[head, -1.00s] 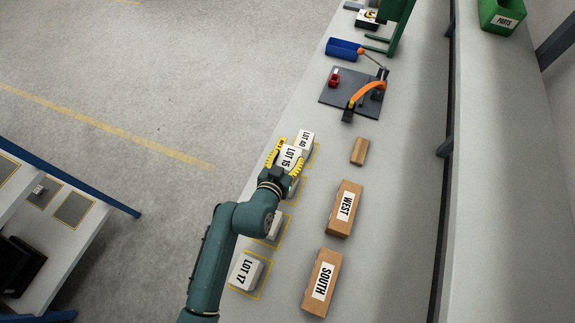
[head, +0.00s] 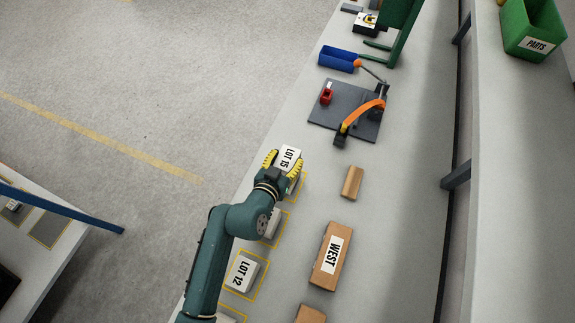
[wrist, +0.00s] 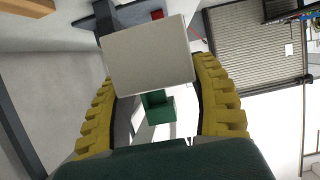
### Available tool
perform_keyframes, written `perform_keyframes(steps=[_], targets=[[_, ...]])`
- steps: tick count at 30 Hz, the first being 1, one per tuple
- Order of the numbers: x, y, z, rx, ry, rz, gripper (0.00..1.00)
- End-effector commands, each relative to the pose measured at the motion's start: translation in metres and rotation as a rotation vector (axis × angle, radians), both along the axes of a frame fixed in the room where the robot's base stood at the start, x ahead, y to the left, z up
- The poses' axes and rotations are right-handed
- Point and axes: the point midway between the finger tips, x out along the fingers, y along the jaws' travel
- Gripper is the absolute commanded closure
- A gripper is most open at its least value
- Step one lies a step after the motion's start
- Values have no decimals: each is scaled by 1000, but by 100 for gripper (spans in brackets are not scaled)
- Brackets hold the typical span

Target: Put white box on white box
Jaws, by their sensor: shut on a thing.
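My gripper (head: 284,165) has yellow ribbed fingers and is shut on a white box labelled LOT 15 (head: 288,157). In the wrist view the held box (wrist: 150,56) shows as a plain pale face between the two fingers. A white box labelled LOT 12 (head: 243,273) lies on the bench in a yellow outline. Another white box (head: 272,223) lies beside my arm, partly hidden by it. A further pale box (head: 297,182) shows just right of my gripper, mostly hidden. I cannot tell the height of the held box above the bench.
A brown box labelled WEST (head: 331,255) and a small wooden block (head: 352,182) lie to the right. A dark mat (head: 347,115) with an orange-handled tool and a blue tray (head: 338,59) are farther back. A green PARTS bin (head: 534,28) stands at upper right. The bench's left edge is close.

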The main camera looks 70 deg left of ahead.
Motion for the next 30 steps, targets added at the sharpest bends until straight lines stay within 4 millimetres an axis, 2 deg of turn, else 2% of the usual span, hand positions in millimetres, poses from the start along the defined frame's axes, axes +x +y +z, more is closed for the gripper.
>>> perform_keyframes(steps=[8,19,20,21,23,24,30], targets=[[0,0,-41,0,-1,0,80],[0,0,-46,2,-2,0,80],[0,0,-45,1,-1,0,34],[0,0,-45,1,-1,0,26],[0,0,-45,1,-1,0,15],[0,0,-45,1,-1,0,13],[0,0,-45,1,-1,0,13]])
